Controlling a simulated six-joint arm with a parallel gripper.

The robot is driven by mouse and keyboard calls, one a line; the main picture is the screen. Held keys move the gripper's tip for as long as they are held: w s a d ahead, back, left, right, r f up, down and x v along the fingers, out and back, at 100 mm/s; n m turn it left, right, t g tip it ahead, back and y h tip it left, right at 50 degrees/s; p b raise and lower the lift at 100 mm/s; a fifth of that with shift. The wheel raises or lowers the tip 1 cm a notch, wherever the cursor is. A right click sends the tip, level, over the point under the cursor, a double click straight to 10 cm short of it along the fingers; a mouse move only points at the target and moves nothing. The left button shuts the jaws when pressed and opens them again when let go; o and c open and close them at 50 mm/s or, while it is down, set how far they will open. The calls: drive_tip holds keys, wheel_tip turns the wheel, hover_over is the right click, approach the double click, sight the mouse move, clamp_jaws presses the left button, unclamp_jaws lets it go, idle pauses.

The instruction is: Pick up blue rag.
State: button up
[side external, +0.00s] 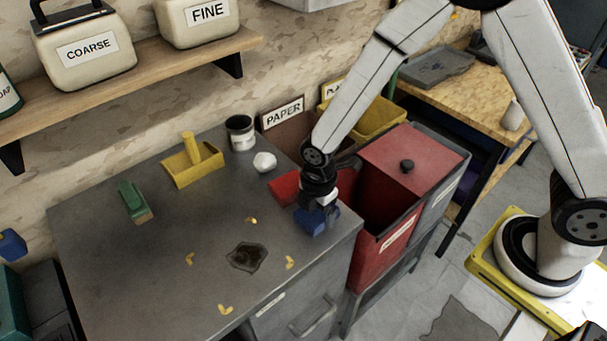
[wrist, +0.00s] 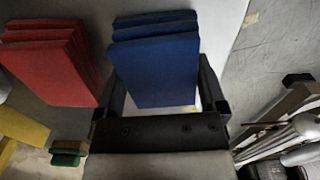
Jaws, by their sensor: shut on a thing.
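The blue rag (side external: 318,219) is a folded blue stack near the right front corner of the grey cabinet top. In the wrist view the blue rag (wrist: 155,65) shows its folded layers between my two fingers. My gripper (side external: 319,200) points down over it in the side view. It also shows in the wrist view (wrist: 165,95), with a finger on each side of the rag, shut on it. I cannot tell whether the rag touches the cabinet top.
A folded red rag (side external: 284,188) lies close by on the left. The open red bin (side external: 383,235) adjoins the right edge.

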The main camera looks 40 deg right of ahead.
drive_tip(key=shift+r, duration=0.15)
drive_tip(key=shift+r, duration=0.95)
drive_tip(key=s+d+r, duration=0.4)
drive_tip(key=s+r, duration=0.6)
drive_tip(key=s, duration=0.3)
drive_tip(key=shift+s+r, duration=0.2)
drive_tip(key=shift+r, duration=0.15)
